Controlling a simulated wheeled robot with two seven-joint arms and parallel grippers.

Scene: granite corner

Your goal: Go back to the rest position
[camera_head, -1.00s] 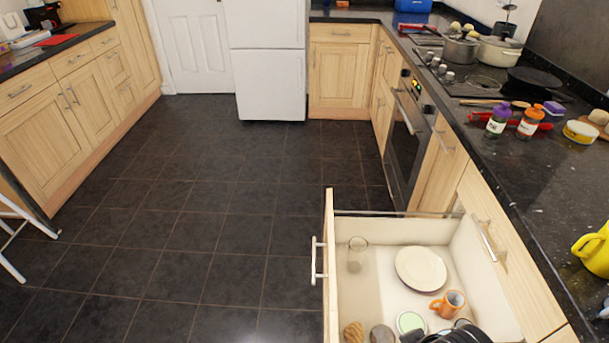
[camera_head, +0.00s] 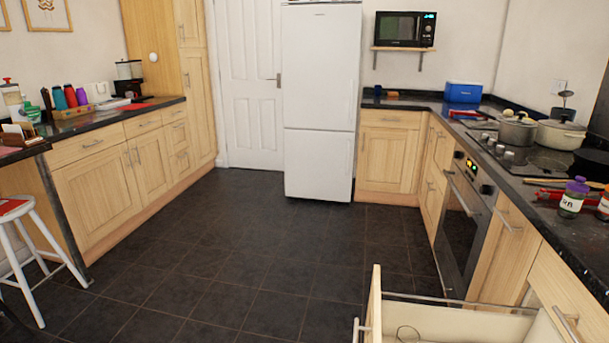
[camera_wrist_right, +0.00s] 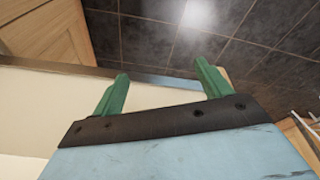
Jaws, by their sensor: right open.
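My right gripper (camera_wrist_right: 163,88) shows in the right wrist view with its two green fingers wide apart and nothing between them. Part of the pale drawer interior (camera_wrist_right: 45,105) and the drawer's edge lie beyond the fingers, with dark floor tiles past them. In the head view neither gripper shows. The open drawer (camera_head: 375,300) is at the bottom right of the head view, with only its far part in sight.
The dark tiled floor (camera_head: 250,255) is clear in the middle. A white stool (camera_head: 38,245) stands at the left. The right counter holds pots (camera_head: 517,130), a hob and a spice jar (camera_head: 573,197). A white fridge (camera_head: 320,110) stands at the back.

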